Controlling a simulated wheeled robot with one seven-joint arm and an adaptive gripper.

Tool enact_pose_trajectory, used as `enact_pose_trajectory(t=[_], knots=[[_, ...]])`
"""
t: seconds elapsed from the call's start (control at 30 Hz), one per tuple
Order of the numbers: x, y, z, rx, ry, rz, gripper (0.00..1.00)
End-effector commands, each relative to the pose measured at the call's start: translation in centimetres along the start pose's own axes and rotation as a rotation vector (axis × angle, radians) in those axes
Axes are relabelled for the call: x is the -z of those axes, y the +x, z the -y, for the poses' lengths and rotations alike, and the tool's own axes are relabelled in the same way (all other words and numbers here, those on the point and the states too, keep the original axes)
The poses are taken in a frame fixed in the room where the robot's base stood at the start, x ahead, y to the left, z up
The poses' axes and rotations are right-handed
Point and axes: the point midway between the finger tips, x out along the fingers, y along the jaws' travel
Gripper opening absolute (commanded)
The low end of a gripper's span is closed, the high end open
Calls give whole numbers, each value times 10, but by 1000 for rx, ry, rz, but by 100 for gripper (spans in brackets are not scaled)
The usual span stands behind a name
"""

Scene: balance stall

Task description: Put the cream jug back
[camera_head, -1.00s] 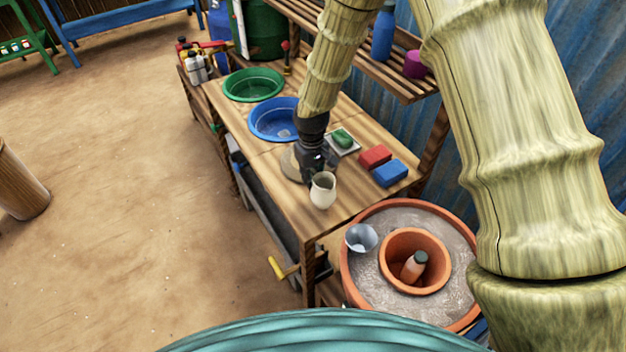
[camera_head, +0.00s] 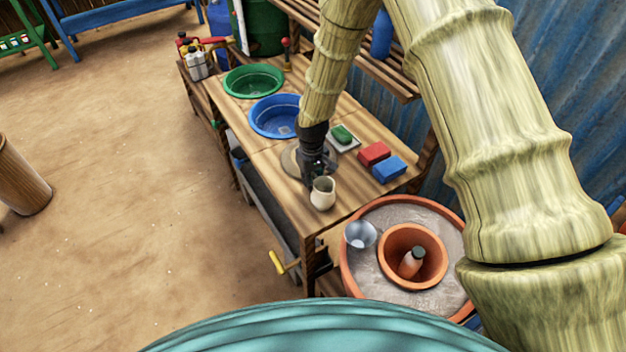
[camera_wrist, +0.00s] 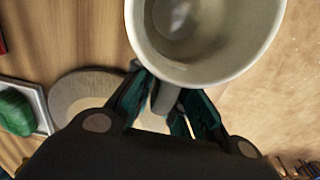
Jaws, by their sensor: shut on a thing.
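The cream jug (camera_head: 323,194) is a small cream-coloured vessel near the front edge of the wooden table (camera_head: 262,153). My gripper (camera_head: 320,170) is shut on the jug's handle. In the wrist view the jug (camera_wrist: 205,69) fills the top, its open mouth facing the camera, and the fingers (camera_wrist: 165,105) close on the handle just below it. The jug looks upright. I cannot tell whether its base touches the table. A round pale disc (camera_head: 290,161) lies on the table beside my gripper and also shows in the wrist view (camera_wrist: 78,90).
A green basin (camera_head: 252,92) and a blue basin (camera_head: 262,131) stand farther back. A soap dish with green soap (camera_head: 342,134), a red sponge (camera_head: 374,153) and a blue sponge (camera_head: 389,169) lie to the right. A terracotta pot (camera_head: 352,280) with a metal cup (camera_head: 360,236) stands in front.

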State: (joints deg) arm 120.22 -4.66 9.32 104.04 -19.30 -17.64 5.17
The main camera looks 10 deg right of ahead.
Motion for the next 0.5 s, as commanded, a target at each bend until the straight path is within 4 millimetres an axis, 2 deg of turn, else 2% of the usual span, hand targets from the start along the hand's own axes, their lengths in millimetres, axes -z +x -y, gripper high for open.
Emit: enact_pose_trajectory(t=[0.03, 0.13, 0.5], knots=[[0, 1, 0, 0, 0, 0, 18], [0, 1, 0, 0, 0, 0, 35], [0, -3, 0, 0, 0, 0, 35]])
